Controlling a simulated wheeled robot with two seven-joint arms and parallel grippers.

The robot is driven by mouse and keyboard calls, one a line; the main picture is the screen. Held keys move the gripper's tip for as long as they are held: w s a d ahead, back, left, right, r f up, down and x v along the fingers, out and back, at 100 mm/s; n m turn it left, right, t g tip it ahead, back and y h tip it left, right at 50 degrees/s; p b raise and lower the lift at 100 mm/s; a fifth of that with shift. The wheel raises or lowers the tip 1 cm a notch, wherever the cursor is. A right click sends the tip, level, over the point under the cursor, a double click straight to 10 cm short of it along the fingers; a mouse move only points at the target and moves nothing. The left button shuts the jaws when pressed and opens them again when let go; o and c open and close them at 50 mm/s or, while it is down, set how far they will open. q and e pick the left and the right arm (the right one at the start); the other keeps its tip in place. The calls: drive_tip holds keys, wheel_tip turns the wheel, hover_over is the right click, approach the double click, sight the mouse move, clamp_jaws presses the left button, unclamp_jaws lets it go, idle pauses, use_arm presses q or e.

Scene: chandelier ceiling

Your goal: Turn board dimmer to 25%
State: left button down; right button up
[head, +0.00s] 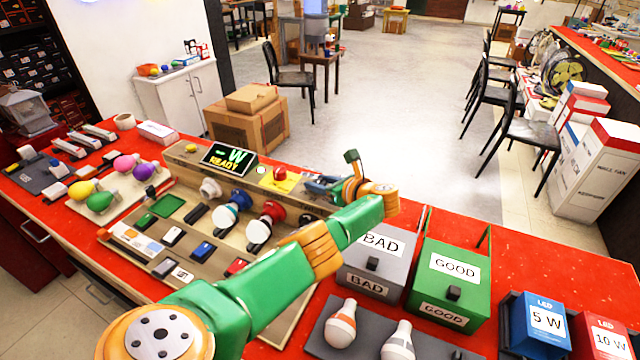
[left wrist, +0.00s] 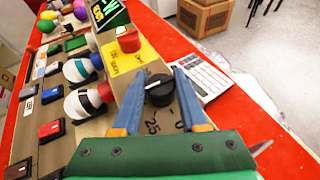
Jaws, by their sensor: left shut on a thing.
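The board (head: 178,160) is a beige panel on the red counter with sockets, switches and a display. Its dimmer is a round black knob (left wrist: 159,92) with a white pointer line, seen in the left wrist view. The pointer points toward the left of that view. The marks "25" and "0" show on the panel below the knob. My left gripper (left wrist: 160,98) has its blue fingers on either side of the knob, shut on it. In the head view the left gripper (head: 322,184) is at the board's right end, and the knob is hidden there. My right gripper is not seen.
A red button (head: 280,174) on a yellow plate sits beside the dimmer. The display (head: 228,158) reads "READY". A white calculator-like keypad (left wrist: 206,78) lies close to the fingers. Bulbs stand in the board's sockets. The BAD box (head: 350,269) and GOOD box (head: 440,276) stand to the right.

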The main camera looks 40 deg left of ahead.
use_arm(q)
drive_tip(key=shift+r, duration=0.15)
drive_tip(key=shift+c, duration=2.3)
unclamp_jaws()
drive_tip(key=shift+a, duration=0.1)
drive_tip(key=shift+d, duration=0.2)
drive_tip(key=p+v, duration=0.2)
drive_tip(key=v, duration=0.4)
drive_tip(key=shift+s+d+r, duration=0.1)
drive_tip(key=shift+d+r, duration=0.05)
drive_tip(key=shift+d, duration=0.2)
